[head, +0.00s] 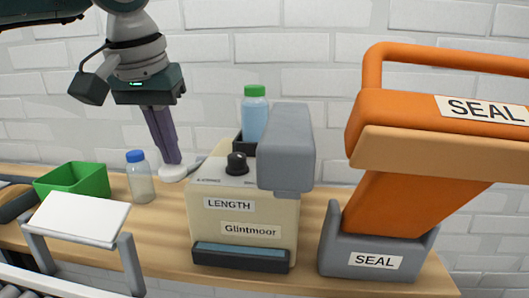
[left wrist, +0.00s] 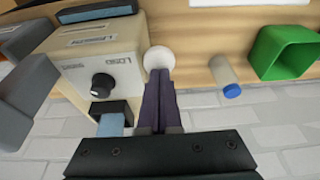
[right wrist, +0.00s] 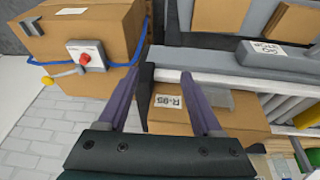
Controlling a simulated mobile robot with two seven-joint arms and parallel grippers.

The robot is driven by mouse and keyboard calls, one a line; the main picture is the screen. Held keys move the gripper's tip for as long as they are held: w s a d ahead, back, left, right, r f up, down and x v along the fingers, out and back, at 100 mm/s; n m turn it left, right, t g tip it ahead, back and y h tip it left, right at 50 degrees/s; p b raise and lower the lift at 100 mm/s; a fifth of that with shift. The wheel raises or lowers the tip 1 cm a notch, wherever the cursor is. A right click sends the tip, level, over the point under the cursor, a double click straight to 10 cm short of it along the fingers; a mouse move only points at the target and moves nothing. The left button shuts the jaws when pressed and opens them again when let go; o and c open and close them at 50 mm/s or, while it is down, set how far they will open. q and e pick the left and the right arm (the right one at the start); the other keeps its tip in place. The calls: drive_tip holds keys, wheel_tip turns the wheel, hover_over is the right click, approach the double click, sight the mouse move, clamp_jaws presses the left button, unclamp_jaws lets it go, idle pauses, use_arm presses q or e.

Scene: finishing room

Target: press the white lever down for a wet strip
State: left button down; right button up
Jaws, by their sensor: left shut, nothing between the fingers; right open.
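The white lever's round pad (head: 174,172) sticks out from the left side of the cream Glintmoor machine (head: 243,215), its grey arm running to the machine. My left gripper (head: 172,160) is shut and empty, pointing down, with its fingertips at the pad. In the left wrist view the fingertips (left wrist: 160,75) overlap the white pad (left wrist: 158,58); they look to be touching it, but a small gap cannot be ruled out. No strip shows at the machine's front slot (head: 240,250). My right gripper (right wrist: 160,80) is open and empty, away from the machine.
A blue-capped bottle (head: 140,178) and a green bin (head: 75,180) stand left of the lever. The orange SEAL press (head: 400,205) stands right. Cardboard boxes (right wrist: 95,45) lie near my right gripper.

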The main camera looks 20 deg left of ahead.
use_arm(q)
drive_tip(key=shift+s+f, duration=0.1)
drive_tip(key=shift+f, duration=0.15)
drive_tip(key=shift+s+f+b, duration=0.15)
drive_tip(key=shift+f+b, duration=0.15)
drive_tip(key=shift+f, duration=0.15)
idle(0.5)
